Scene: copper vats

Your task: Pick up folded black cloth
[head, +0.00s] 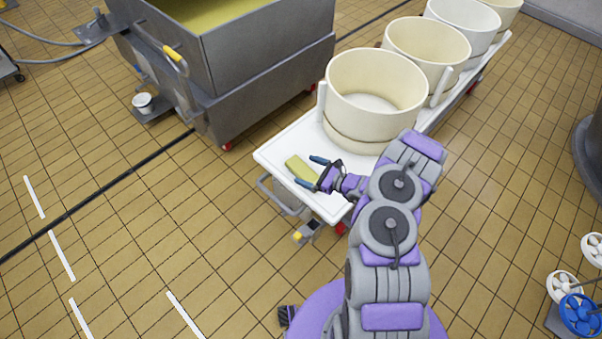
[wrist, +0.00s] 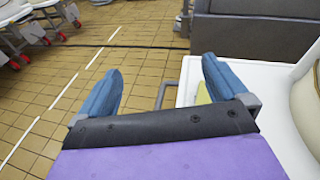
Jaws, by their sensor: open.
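No folded black cloth can be made out in either view. A flat yellow-green piece (head: 300,168), perhaps a folded cloth or a sponge, lies on the near left end of a white cart top (head: 277,155). My gripper (head: 311,171) is open with its blue fingers apart, above the cart's near left end and close to the piece. In the wrist view my gripper (wrist: 160,66) has nothing between its fingers. A sliver of the yellow-green piece (wrist: 203,95) shows beside the right finger, which partly hides it.
Several cream tubs (head: 375,85) stand in a row on the cart, just beyond my gripper. A large grey metal vat (head: 265,50) stands at the back left. Valves with a blue handwheel (head: 580,314) are at the lower right. The tiled floor at left is mostly clear.

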